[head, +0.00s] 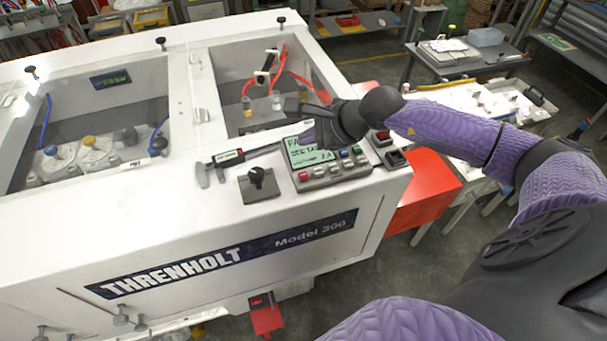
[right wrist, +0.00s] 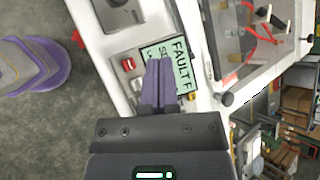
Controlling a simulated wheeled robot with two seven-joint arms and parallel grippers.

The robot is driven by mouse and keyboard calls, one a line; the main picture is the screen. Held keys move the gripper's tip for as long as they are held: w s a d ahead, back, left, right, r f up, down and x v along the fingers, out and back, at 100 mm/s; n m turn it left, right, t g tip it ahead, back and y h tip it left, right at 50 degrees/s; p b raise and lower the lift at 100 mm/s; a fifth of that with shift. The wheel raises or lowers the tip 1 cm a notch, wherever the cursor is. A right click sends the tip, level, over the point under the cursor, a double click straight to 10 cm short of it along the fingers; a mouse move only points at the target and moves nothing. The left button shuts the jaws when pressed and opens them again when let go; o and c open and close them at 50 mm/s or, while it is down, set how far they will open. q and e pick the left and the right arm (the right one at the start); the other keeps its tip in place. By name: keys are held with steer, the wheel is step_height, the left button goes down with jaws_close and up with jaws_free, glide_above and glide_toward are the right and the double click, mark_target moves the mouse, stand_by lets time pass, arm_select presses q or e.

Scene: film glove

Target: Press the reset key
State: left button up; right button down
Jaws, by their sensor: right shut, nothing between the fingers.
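A control panel (head: 332,172) sits on the front right corner of the white machine. It has a green screen (head: 304,154) with dark text; the right wrist view reads "FAULT" on the screen (right wrist: 181,62). Key labels are too small to read. My right gripper (head: 312,136) is shut and empty over the screen. In the right wrist view its fingers (right wrist: 158,64) cover part of the screen and keys. Whether they touch is unclear.
A caliper (head: 226,156) and a black knob on a plate (head: 258,179) lie left of the panel. Open machine bays (head: 262,90) with red tubes lie behind. Carts stand at the right.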

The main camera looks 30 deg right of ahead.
mark_target(308, 176)
step_height(308, 176, down, 7)
steer(key=b, duration=0.4)
steer(key=shift+r, duration=0.1)
steer(key=shift+f+b, duration=0.45)
steer(key=shift+b, duration=0.25)
stand_by(1.1)
steer(key=shift+f+b, duration=0.35)
steer(key=shift+b, duration=0.1)
steer(key=shift+f+b, duration=0.45)
steer(key=shift+b, duration=0.05)
stand_by(0.3)
steer(key=shift+r, duration=0.1)
steer(key=shift+r+p, duration=0.6)
steer(key=shift+r, duration=0.2)
steer(key=shift+r, duration=0.1)
